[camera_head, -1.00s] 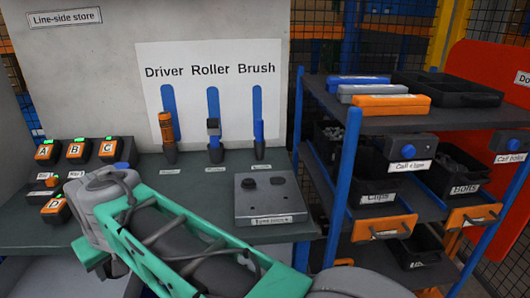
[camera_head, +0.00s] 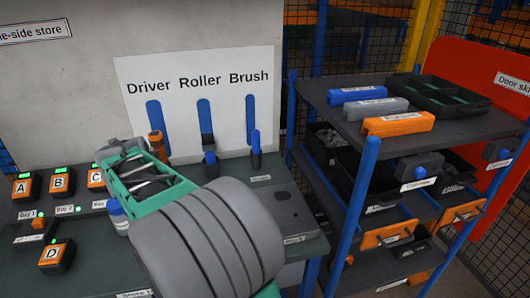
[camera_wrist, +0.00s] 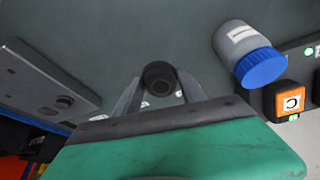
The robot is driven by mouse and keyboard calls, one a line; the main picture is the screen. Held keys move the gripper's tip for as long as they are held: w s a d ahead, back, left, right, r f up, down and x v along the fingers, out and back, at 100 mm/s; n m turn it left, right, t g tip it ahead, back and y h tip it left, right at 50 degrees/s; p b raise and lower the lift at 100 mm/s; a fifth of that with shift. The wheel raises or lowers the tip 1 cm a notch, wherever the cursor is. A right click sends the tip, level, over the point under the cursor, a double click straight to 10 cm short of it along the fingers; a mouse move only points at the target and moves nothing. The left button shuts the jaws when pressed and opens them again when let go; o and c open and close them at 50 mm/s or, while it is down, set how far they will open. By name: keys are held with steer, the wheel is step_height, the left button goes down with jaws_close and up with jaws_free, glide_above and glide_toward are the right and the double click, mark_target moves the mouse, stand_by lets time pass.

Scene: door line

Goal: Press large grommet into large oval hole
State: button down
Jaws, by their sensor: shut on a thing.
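In the wrist view my gripper (camera_wrist: 160,92) is shut on a dark round piece with a hollow centre, which looks like the large grommet (camera_wrist: 160,76). The grey panel (camera_wrist: 48,84) lies apart, to the left of the gripper. It has a dark oval mark (camera_wrist: 65,101) and a longer opening (camera_wrist: 19,71); I cannot tell which is the large hole. In the head view the panel (camera_head: 287,214) is partly covered by my arm, with one dark oval spot (camera_head: 281,196) showing. My gripper's fingers are hidden there.
A grey jar with a blue lid (camera_wrist: 260,67) stands right of my gripper, near the orange C unit (camera_wrist: 291,102). Driver (camera_head: 157,144), roller (camera_head: 208,150) and brush (camera_head: 255,145) stand in cups at the bench back. A shelf rack (camera_head: 440,130) borders the right side.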

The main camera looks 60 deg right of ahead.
steer(key=s+d+r+m+g+p, duration=0.2)
steer(key=s+d+m+p, duration=0.2)
steer(key=d, duration=0.4)
steer(key=s+d+r+m+g+p, duration=0.1)
steer(key=s+d+m+p, duration=0.3)
steer(key=d, duration=0.4)
steer(key=m+g+p, duration=0.3)
steer(key=m+p, duration=0.4)
steer(key=m, duration=0.1)
glide_above(284, 196)
steer(key=shift+y, duration=0.3)
steer(key=shift+w+a+f+b, duration=0.2)
steer(key=shift+f+b, duration=0.65)
steer(key=shift+f, duration=0.65)
steer(key=shift+w+a+f+b, duration=0.15)
steer(key=shift+f+b, duration=0.7)
steer(key=shift+f, duration=0.6)
steer(key=shift+d, duration=0.1)
steer(key=shift+w, duration=0.15)
steer(key=shift+f+b, duration=0.85)
steer(key=shift+b, duration=0.3)
